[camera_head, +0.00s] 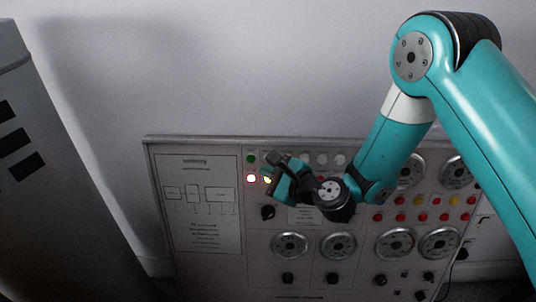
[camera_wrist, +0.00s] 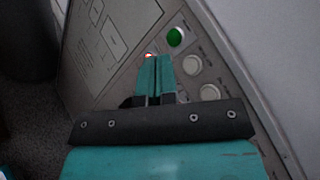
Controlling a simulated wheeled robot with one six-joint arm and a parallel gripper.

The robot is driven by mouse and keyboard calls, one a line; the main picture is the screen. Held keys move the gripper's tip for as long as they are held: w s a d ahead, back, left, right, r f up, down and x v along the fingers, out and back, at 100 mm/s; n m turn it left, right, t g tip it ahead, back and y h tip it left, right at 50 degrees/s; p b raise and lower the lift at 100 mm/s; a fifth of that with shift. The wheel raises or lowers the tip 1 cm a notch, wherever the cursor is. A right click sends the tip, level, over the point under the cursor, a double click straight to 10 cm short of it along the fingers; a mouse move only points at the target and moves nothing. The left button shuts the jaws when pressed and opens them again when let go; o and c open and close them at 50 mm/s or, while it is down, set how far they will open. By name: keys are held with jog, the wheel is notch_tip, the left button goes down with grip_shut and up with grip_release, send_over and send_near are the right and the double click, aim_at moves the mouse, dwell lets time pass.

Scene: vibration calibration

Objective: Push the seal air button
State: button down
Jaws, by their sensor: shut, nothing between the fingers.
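The control panel (camera_head: 198,240) stands against the wall. Its labels are too small to read, so I cannot tell which button is seal air. A green button (camera_head: 251,159) is at the top of its button area, with a bright reddish-white light (camera_head: 251,178) below it. Contact cannot be told.
Several dials (camera_head: 290,244), black knobs (camera_head: 288,279) and red and yellow buttons (camera_head: 421,216) cover the rest of the panel. My arm hides part of its upper middle. A grey cabinet (camera_head: 60,200) stands at the left. The wall above the panel is bare.

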jog(key=shift+w+f+p, duration=0.2)
jog(key=shift+w+p, duration=0.2)
jog(key=shift+w, duration=0.45)
jog(key=shift+w+f+p, duration=0.15)
jog(key=shift+w+p, duration=0.2)
jog(key=shift+w, duration=0.5)
jog(key=shift+w, duration=0.1)
dwell(0.7)
jog(key=shift+w+p, duration=0.3)
jog(key=shift+w+f, duration=0.15)
jog(key=shift+w, duration=0.25)
dwell(0.6)
jog(key=shift+s, duration=0.1)
jog(key=shift+s+r, duration=0.2)
jog(key=shift+s, duration=0.5)
